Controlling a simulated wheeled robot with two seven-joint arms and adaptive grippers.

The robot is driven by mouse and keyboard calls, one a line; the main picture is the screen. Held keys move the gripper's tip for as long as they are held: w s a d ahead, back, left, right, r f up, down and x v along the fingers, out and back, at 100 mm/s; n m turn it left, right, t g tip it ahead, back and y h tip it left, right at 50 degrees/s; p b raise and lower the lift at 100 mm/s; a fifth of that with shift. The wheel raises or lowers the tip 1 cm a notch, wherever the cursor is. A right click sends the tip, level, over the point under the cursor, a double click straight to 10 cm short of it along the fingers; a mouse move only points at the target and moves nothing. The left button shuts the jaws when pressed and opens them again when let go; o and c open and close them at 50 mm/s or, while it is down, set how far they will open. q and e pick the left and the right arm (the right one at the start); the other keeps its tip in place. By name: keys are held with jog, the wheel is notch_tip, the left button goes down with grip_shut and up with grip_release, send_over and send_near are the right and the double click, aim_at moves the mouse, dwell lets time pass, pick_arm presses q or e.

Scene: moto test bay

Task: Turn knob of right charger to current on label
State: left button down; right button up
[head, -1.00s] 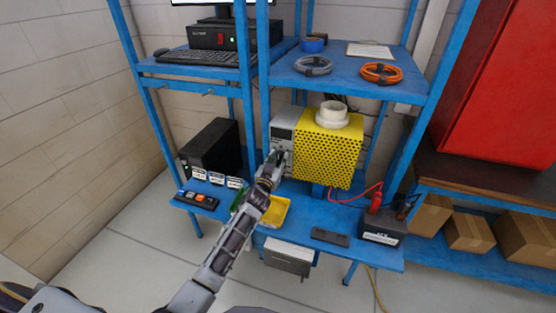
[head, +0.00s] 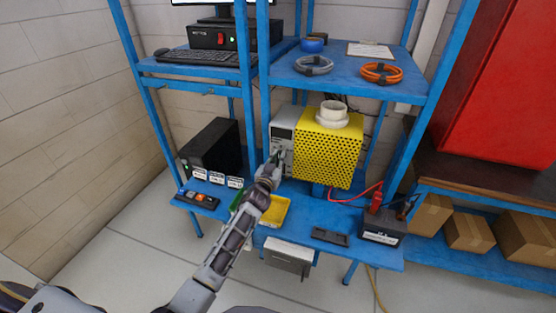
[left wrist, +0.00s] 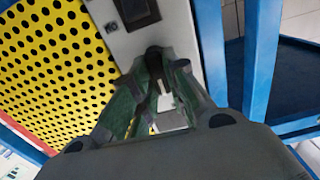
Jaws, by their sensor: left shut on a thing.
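A grey charger (head: 284,122) with a dark display stands on the lower blue shelf, against the left side of the yellow perforated box. My left gripper (head: 276,160) is at the charger's front face, shut on its knob. In the left wrist view the green-grey fingers (left wrist: 160,75) close around the dark knob (left wrist: 155,54), below the display (left wrist: 137,12) on the pale panel. The fingers hide most of the knob, so its pointer and setting cannot be seen. Small white label cards (head: 217,177) stand at the left of the shelf; their text is too small to read. My right gripper is not in view.
The yellow perforated box (head: 328,150) is close beside the gripper. A black case (head: 210,148) stands to the left, a yellow tray (head: 277,212) below the arm, and a battery (head: 382,228) to the right. Blue rack posts (head: 263,70) flank the space.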

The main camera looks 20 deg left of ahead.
pick_arm(q)
jog(key=shift+r+m, duration=0.1)
jog(key=shift+m, duration=0.2)
jog(key=m, duration=0.3)
jog(key=shift+d+m, duration=0.1)
jog(key=shift+m, duration=0.2)
jog(key=m, duration=0.4)
jog(key=shift+d+b, duration=0.1)
jog(key=shift+b, duration=0.2)
jog(key=shift+m, duration=0.3)
jog(key=c, duration=1.4)
grip_release()
jog(key=shift+c, duration=0.2)
jog(key=shift+w, duration=0.1)
jog(key=shift+s, duration=0.2)
